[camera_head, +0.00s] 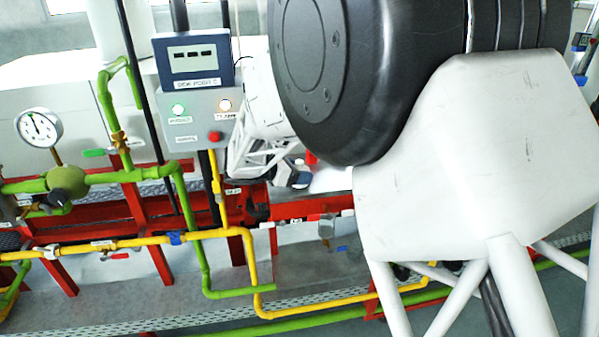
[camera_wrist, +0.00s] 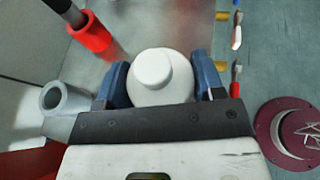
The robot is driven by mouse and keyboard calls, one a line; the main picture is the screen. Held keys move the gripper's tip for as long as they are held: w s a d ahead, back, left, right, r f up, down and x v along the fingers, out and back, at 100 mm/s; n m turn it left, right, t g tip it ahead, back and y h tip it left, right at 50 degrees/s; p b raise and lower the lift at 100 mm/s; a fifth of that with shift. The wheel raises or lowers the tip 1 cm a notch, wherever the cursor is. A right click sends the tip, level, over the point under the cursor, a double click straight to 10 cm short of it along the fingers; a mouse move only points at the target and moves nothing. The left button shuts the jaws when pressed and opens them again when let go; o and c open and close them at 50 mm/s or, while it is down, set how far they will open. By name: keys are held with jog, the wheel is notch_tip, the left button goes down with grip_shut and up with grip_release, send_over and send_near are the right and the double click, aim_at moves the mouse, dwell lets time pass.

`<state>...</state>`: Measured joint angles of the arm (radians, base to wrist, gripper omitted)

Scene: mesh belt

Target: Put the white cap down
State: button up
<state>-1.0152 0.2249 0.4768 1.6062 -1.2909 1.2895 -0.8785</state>
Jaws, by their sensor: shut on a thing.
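The white cap (camera_wrist: 160,88), round with a smaller raised disc on top, sits between the two blue fingers of my gripper (camera_wrist: 162,80) in the wrist view. The fingers press on its left and right sides. What lies directly under the cap is hidden by the cap, so I cannot tell if it touches a surface. In the head view my gripper (camera_head: 291,179) shows small beside the red frame, partly behind my own arm.
In the wrist view a red tube (camera_wrist: 88,38) and a grey hollow cylinder (camera_wrist: 62,98) stand left of my gripper. A maroon disc (camera_wrist: 268,128) lies at right. In the head view, yellow pipes (camera_head: 130,241), green pipes (camera_head: 200,255) and a control box (camera_head: 198,121) crowd the left.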

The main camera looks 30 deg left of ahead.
jog(key=shift+f, duration=0.15)
jog(key=o, duration=0.9)
jog(key=shift+s, duration=0.1)
jog(key=v, duration=1.2)
jog(key=shift+r, duration=0.2)
jog(key=shift+d, duration=0.1)
